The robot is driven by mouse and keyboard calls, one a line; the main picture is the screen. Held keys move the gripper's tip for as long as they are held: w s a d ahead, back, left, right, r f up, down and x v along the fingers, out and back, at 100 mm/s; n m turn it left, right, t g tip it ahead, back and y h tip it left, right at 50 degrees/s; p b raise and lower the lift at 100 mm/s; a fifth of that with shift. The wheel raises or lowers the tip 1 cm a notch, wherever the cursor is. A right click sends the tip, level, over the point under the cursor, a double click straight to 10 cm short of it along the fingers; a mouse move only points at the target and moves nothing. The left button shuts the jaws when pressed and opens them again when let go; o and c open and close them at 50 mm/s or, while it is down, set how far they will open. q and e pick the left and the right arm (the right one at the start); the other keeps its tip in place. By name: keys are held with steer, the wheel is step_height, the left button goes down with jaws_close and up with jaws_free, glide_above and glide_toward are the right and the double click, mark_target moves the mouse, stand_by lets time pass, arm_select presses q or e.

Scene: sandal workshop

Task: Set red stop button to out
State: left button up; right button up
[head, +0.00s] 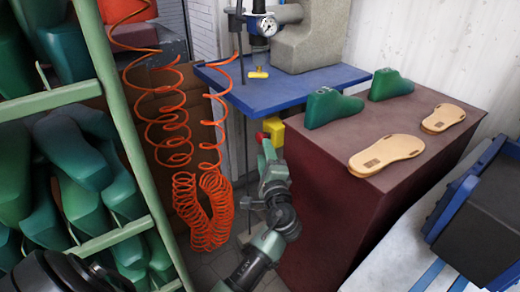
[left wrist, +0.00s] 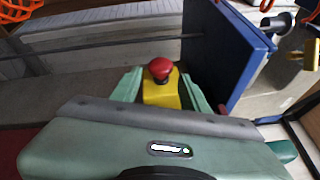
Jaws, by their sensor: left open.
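The red stop button (head: 260,136) is a mushroom head on a yellow box (head: 274,129) below the blue table's front edge. In the left wrist view the red button (left wrist: 160,69) stands out from the yellow box (left wrist: 162,95), between the two green fingers. My left gripper (head: 266,148) is open, right in front of the button and partly hiding it in the head view. In the left wrist view its fingers (left wrist: 162,80) lie on either side of the box; I cannot tell whether they touch it. My right gripper is not in view.
A blue table (head: 290,88) with a grey machine (head: 310,38) and gauge stands behind. A dark red block (head: 330,205) bearing green lasts and sandal soles is at the right. Orange coiled hoses (head: 205,215) hang at the left, beside a green rack (head: 110,85) of lasts.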

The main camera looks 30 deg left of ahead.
mark_target(260, 139)
arm_select(q)
steer(key=x, duration=0.7)
steer(key=shift+w+a, duration=0.2)
steer(key=shift+w, duration=0.05)
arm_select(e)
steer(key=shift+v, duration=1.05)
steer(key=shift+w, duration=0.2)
arm_select(q)
jaws_close()
